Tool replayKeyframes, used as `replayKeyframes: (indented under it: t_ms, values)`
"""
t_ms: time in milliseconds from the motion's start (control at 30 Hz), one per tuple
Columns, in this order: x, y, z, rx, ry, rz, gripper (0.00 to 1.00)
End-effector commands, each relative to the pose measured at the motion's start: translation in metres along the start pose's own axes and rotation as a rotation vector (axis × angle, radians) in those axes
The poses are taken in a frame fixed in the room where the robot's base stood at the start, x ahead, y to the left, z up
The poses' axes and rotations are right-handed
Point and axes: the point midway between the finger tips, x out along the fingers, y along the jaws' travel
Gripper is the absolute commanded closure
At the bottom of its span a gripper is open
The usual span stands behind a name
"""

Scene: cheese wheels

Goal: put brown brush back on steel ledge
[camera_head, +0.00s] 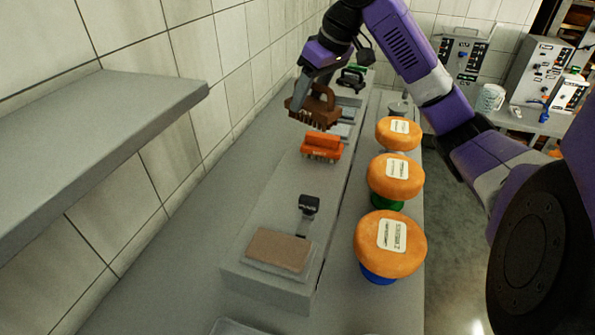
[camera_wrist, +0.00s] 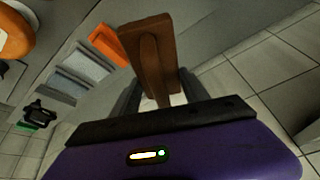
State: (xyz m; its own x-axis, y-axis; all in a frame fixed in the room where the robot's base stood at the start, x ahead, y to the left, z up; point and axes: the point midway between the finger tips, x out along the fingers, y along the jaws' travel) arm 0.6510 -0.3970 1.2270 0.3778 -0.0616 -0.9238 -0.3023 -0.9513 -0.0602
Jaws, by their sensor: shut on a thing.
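The brown brush (camera_head: 316,107) has a brown handle on top and bristles below. My gripper (camera_head: 307,88) is shut on it and holds it in the air, bristles down, above the long grey raised ledge (camera_head: 262,192). In the wrist view the brush (camera_wrist: 152,58) is between my gripper's fingers (camera_wrist: 158,98). I cannot tell from the picture which grey surface is the steel ledge; another grey shelf (camera_head: 90,125) is fixed to the tiled wall at the left.
An orange brush (camera_head: 321,147) sits on the raised ledge just in front of the held brush. A brown block (camera_head: 279,250) and a black-handled tool (camera_head: 308,207) lie nearer. Orange cheese wheels (camera_head: 391,243) line the right side. A black-handled item (camera_head: 351,79) stands farther back.

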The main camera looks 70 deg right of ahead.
Motion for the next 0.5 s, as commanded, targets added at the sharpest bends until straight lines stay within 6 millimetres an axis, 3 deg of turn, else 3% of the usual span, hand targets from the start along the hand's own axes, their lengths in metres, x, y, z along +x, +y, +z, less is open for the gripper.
replayKeyframes:
  t_ms: [500]
  values:
    - [0.111,0.007,0.047,0.004,-0.002,-0.002,0.91]
